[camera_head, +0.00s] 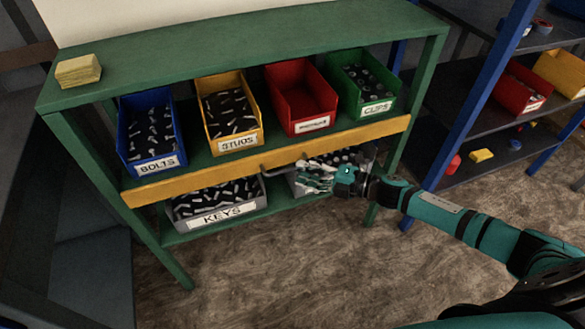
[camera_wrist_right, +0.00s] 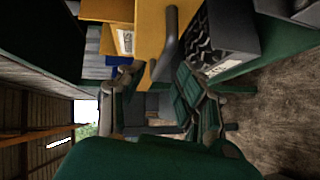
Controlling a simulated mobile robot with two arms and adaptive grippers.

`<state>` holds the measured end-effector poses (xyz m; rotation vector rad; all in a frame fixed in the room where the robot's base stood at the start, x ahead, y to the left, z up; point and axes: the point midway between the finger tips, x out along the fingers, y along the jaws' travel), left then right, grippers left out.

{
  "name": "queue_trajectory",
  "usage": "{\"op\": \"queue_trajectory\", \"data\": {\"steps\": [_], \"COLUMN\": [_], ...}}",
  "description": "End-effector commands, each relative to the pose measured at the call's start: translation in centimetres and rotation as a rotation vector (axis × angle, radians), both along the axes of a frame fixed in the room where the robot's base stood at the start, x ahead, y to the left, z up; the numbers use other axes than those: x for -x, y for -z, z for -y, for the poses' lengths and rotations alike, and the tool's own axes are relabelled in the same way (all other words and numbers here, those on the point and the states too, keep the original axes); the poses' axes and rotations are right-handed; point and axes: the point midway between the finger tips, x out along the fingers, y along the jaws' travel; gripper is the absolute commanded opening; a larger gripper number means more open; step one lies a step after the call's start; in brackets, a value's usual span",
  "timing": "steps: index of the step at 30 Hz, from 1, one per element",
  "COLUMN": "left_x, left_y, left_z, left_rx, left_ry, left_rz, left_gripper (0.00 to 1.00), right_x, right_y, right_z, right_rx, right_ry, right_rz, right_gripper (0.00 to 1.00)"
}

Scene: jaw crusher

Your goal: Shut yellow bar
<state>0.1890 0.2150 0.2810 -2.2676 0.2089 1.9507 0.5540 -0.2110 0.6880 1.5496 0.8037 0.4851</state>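The yellow bar (camera_head: 268,157) runs across the front of a green shelf (camera_head: 245,40), below the upper row of bins. A grey handle (camera_head: 285,166) sticks out from its front; in the right wrist view the handle (camera_wrist_right: 170,46) stands out from the yellow bar (camera_wrist_right: 151,25). My right gripper (camera_head: 312,178) is just right of the handle and below the bar. In the right wrist view its fingers (camera_wrist_right: 155,92) are spread apart, with the handle ahead of them. Whether they touch it is unclear. My left gripper is out of view.
Blue bolts (camera_head: 150,130), yellow studs (camera_head: 229,112), red (camera_head: 300,97) and green clips (camera_head: 365,84) bins stand above the bar. The grey keys bin (camera_head: 218,205) and another grey bin sit below. A blue-posted shelf (camera_head: 480,75) stands right. Floor in front is clear.

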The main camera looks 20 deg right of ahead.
Motion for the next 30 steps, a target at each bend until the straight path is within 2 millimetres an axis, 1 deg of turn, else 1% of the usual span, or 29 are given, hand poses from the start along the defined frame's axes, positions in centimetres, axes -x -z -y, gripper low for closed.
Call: {"op": "queue_trajectory", "data": {"steps": [1, 6, 12, 17, 30], "left_x": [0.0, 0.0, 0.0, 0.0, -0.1], "left_y": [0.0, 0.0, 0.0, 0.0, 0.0], "left_z": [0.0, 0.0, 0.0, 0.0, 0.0], "left_rx": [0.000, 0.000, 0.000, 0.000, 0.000], "left_ry": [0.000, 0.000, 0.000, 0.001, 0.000], "left_rz": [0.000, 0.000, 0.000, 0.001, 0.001], "left_gripper": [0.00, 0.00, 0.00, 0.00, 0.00], "right_x": [0.9, 3.1, 4.5, 4.8, 4.7], "right_y": [0.0, -0.6, -1.0, -1.1, -1.1], "right_z": [0.9, 3.3, 4.9, 5.2, 5.1], "right_rx": [0.004, 0.004, 0.001, -0.001, -0.003], "right_ry": [-0.001, -0.001, 0.000, -0.001, 0.002], "right_rz": [-0.003, -0.002, 0.000, 0.001, 0.000], "right_gripper": [0.34, 0.34, 0.34, 0.34, 0.34]}}
